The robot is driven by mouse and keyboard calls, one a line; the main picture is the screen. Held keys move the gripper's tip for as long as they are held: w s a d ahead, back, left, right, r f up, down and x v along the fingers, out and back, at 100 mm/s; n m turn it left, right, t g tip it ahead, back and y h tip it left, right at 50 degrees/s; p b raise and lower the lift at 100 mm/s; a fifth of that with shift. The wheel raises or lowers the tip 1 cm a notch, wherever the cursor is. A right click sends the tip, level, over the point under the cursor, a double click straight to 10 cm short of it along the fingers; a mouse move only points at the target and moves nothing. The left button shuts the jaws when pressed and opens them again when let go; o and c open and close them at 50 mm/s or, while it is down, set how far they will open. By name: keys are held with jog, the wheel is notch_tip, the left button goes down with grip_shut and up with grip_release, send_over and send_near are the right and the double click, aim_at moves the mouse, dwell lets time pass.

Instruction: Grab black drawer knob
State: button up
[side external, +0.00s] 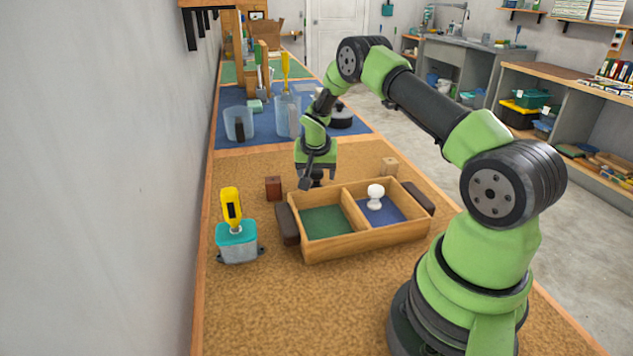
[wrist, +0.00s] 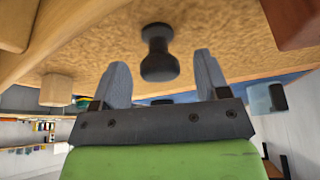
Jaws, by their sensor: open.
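A black knob (wrist: 158,52) with a wide rounded end and narrower neck shows in the wrist view, on the tan cork worktop. It appears between the tips of my gripper (wrist: 161,60), whose two grey fingers stand apart on either side. The fingers do not visibly press on it. In the side view my gripper (side external: 311,183) points down low behind the wooden tray (side external: 362,243). There I cannot pick out the black knob from the dark fingers.
The tray has an empty green compartment and a blue one with a white knob (side external: 375,197). A red-brown block (side external: 273,188) and a pale wooden block (side external: 389,166) stand nearby. A yellow-handled tool rests in a teal-topped holder (side external: 238,242). Clear containers (side external: 238,123) stand farther back.

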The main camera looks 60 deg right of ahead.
jog(key=shift+w+d+f, duration=0.1)
jog(key=shift+d+f, duration=0.15)
jog(key=shift+f, duration=0.35)
jog(key=c, duration=1)
